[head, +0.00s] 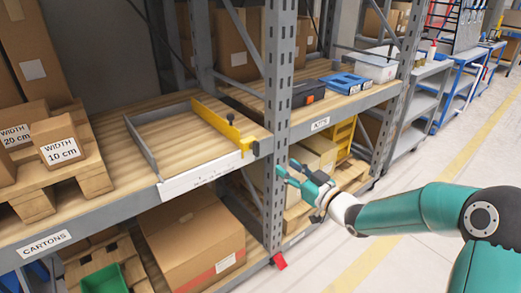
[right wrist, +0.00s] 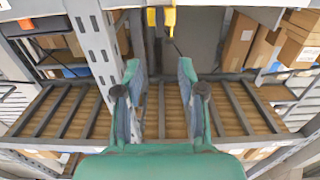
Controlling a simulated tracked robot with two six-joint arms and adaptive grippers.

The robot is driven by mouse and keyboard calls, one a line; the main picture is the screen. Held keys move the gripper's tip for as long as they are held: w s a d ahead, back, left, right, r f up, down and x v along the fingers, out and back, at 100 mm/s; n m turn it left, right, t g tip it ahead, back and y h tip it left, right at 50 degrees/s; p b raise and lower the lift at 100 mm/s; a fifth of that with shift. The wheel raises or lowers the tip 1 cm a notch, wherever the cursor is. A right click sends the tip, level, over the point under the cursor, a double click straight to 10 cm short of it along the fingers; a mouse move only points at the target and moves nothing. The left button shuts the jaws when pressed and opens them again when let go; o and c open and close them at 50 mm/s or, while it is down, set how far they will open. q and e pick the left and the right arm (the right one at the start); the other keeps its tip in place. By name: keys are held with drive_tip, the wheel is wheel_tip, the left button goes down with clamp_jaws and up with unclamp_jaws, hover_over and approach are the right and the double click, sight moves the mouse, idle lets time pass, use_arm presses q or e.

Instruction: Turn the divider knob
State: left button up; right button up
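A yellow divider (head: 217,122) lies along the right side of a framed bay on the wooden shelf. My right gripper (head: 287,171) is open and empty, in front of the rack upright, below and to the right of the bracket. In the right wrist view, my open fingers (right wrist: 160,70) point toward a yellow part (right wrist: 161,17) at the top, apart from it. My left gripper is not in view.
A grey rack upright (head: 278,110) stands between the divider and my right arm. A grey divider (head: 142,146) bounds the bay's left side. Cartons on a pallet (head: 95,180) stand left. A blue bin (head: 345,81) sits on the right shelf. The aisle floor (head: 410,160) is clear.

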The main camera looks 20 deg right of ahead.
sight(259, 148)
drive_tip(key=p+x, duration=0.1)
drive_tip(key=x, duration=1.2)
drive_tip(key=shift+w+a+f, duration=0.1)
drive_tip(key=shift+w, duration=0.15)
